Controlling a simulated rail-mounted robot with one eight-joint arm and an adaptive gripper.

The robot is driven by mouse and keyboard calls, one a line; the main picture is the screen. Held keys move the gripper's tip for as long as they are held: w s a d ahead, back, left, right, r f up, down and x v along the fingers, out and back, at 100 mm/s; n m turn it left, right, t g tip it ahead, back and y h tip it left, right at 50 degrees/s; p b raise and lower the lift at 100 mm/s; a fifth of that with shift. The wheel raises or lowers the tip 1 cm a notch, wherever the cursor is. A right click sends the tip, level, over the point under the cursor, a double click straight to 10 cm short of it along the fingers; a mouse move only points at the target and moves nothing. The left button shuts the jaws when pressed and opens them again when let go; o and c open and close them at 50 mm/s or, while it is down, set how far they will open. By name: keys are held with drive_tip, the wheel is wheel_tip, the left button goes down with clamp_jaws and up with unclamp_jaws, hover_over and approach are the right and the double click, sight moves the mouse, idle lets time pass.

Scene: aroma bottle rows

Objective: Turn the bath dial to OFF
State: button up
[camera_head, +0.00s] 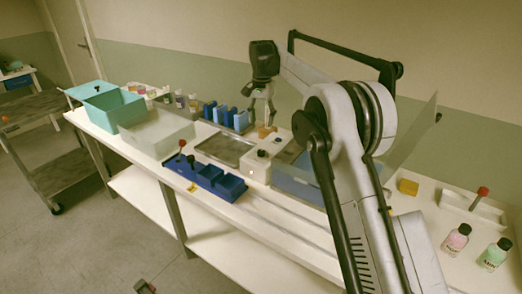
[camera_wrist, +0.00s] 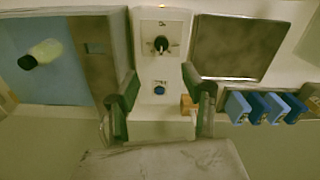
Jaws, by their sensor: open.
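The bath dial is a black knob (camera_wrist: 161,45) on a white control box (camera_wrist: 147,70). It also shows in the camera_head view (camera_head: 262,153) on top of the box (camera_head: 257,172). A small label sits beside the knob, but I cannot read its setting surely. A blue button (camera_wrist: 159,90) is on the same face. My gripper (camera_wrist: 160,78) is open, its two fingers spread on either side of the box with nothing between them. In the camera_head view my gripper (camera_head: 263,112) hangs above and behind the box, apart from the dial.
The blue bath (camera_wrist: 45,85) holds a black-capped bottle (camera_wrist: 42,52). A metal plate (camera_wrist: 238,45) lies on the box's other side. An orange block (camera_wrist: 188,104) is close to one finger. Blue racks (camera_wrist: 262,107), a blue tray (camera_head: 205,180) and bottles (camera_head: 457,238) stand around.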

sight(261, 151)
wheel_tip(261, 151, down, 14)
drive_tip(key=shift+a+f, duration=0.15)
idle(0.5)
clamp_jaws()
